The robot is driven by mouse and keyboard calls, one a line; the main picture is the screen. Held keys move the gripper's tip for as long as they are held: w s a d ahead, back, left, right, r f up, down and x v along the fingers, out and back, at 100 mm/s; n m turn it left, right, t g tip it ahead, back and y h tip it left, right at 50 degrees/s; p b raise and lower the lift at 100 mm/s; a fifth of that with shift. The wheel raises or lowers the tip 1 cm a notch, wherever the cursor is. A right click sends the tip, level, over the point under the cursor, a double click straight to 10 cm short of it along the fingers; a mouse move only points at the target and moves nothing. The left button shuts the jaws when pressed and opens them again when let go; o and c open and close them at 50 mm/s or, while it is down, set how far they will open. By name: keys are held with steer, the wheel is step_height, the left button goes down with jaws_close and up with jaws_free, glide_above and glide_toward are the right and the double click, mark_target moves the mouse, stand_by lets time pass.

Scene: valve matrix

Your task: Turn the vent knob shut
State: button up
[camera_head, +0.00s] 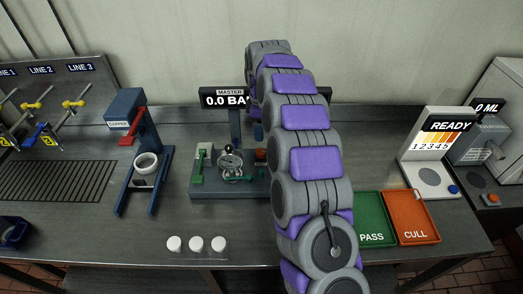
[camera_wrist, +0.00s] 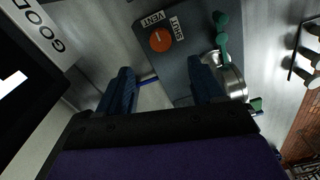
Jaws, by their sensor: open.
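The vent knob (camera_wrist: 160,39) is a round orange knob with a pale mark on a dark grey plate (camera_wrist: 185,57) in the wrist view. White labels VENT (camera_wrist: 152,19) and SHUT (camera_wrist: 177,28) sit beside it. I cannot tell exactly where its mark points. My gripper (camera_wrist: 163,84) is open, its two dark blue fingers apart with nothing held between them. The knob lies beyond the fingertips, apart from them.
A green-handled valve (camera_wrist: 221,38) and a round metal gauge (camera_wrist: 232,82) stand right of the knob in the wrist view. A MASTER display (camera_head: 224,98) reads 0.0 BAR. Green PASS (camera_head: 374,238) and orange CULL (camera_head: 418,236) trays lie right of my arm. Three white discs (camera_head: 196,243) lie at front.

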mark_target(262, 151)
step_height(262, 151, down, 11)
steer(key=shift+f+b, duration=0.15)
steer(key=shift+b, duration=0.7)
steer(key=c, duration=1.1)
steer(key=shift+o, duration=0.2)
